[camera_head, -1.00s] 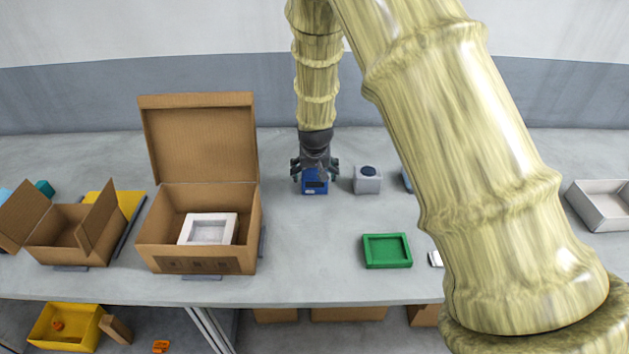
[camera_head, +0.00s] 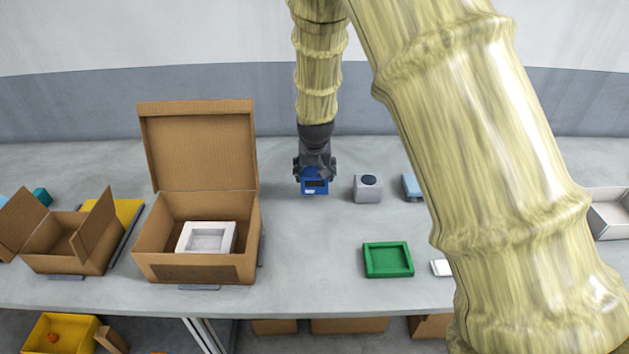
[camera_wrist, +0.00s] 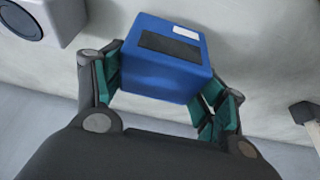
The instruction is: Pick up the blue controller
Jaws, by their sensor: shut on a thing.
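The blue controller (camera_head: 314,186) is a small blue box with a dark panel and a white label. It also shows large in the wrist view (camera_wrist: 165,70). My gripper (camera_head: 315,172) is shut on it, with the teal finger pads against its two sides in the wrist view (camera_wrist: 163,92). In the head view the controller is at or just above the table, and I cannot tell whether it touches the surface.
A grey box with a dark round top (camera_head: 367,188) stands close to the right of the controller. An open cardboard box (camera_head: 195,267) holding a white tray (camera_head: 206,238) is at left. A green tray (camera_head: 388,260) lies in front. The table (camera_head: 310,250) between them is clear.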

